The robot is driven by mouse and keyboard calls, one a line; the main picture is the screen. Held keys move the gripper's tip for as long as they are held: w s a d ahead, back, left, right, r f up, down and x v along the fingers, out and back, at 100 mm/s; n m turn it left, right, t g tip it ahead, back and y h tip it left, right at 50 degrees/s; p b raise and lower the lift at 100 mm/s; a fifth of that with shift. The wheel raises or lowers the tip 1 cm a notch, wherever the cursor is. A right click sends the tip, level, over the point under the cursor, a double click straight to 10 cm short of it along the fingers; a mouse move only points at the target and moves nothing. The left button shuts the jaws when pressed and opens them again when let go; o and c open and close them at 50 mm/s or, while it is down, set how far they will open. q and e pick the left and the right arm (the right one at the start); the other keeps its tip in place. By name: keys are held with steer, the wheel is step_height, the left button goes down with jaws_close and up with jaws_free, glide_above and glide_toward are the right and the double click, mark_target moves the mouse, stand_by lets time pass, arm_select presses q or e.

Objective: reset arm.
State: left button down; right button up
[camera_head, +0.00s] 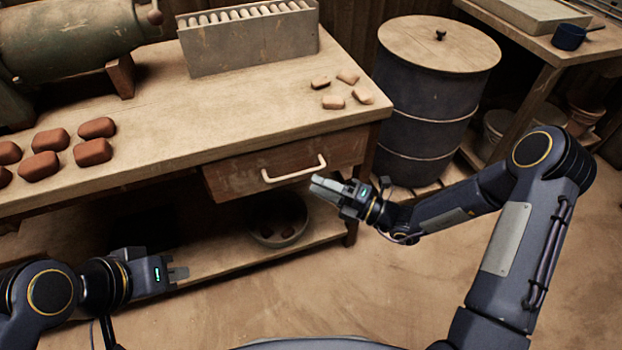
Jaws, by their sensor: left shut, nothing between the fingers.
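My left gripper (178,274) is at the lower left, in front of the bench's lower shelf. Its short fingers are shut with nothing between them. My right gripper (328,187) is in front of the bench, just below and right of the drawer handle (294,171), and points left. Its fingers look close together, but I cannot tell whether they are fully shut. I see nothing held in it. The drawer (290,160) under the bench top appears to stand out a little.
The wooden bench (220,120) carries reddish clay blocks (92,152), several small pale pieces (333,102), a slotted rack (250,45) and a green machine (70,40). A bowl (276,239) sits on the lower shelf. A lidded barrel (425,120) stands right. Open floor lies in front.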

stand_by(0.5)
steer(key=s+d+r+n+g+h, duration=0.1)
steer(key=s+r+n+g+h, duration=0.1)
steer(key=s+r+n+g, duration=0.45)
steer(key=s+d+r+n+g+h, duration=0.1)
steer(key=s+r+n+g, duration=0.15)
steer(key=s+n, duration=0.8)
steer(key=s+d+r+n+t+h, duration=0.1)
steer(key=s+d+n+t+h, duration=0.3)
steer(key=d+n, duration=0.45)
steer(key=s+d+n+t+h, duration=0.25)
steer(key=d+n+h, duration=0.3)
steer(key=n, duration=0.65)
step_height(320, 180, up, 29)
steer(key=h+p, duration=0.1)
steer(key=p, duration=2.8)
steer(key=shift+s+n+g, duration=0.35)
steer(key=shift+s, duration=0.1)
steer(key=shift+r, duration=0.1)
